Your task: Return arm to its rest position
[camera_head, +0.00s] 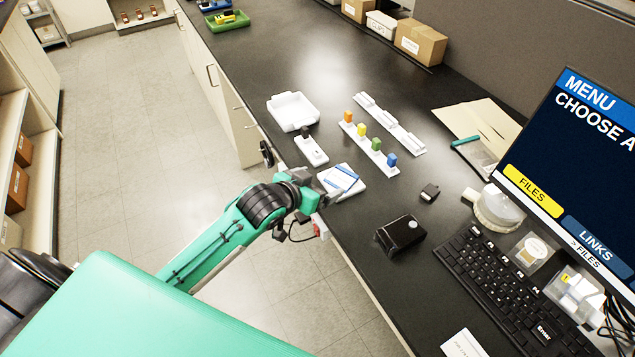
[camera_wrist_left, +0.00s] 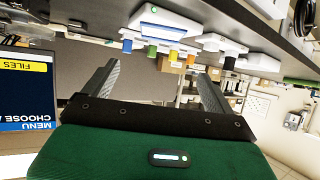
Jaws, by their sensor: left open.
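My left arm (camera_head: 215,250), green with black joints, reaches in from the lower left of the head view. My left gripper (camera_head: 322,187) is at the bench's front edge, close to a white tray with blue strips (camera_head: 342,181). I cannot tell whether they touch. In the left wrist view the two fingers of the left gripper (camera_wrist_left: 157,70) stand wide apart with nothing between them. My right gripper is in neither view.
The black bench (camera_head: 300,75) carries a rack with coloured blocks (camera_head: 369,149), a white tray (camera_head: 292,111), a black box (camera_head: 400,235), a keyboard (camera_head: 510,290) and a monitor (camera_head: 590,150). Open floor (camera_head: 130,150) lies left of the bench.

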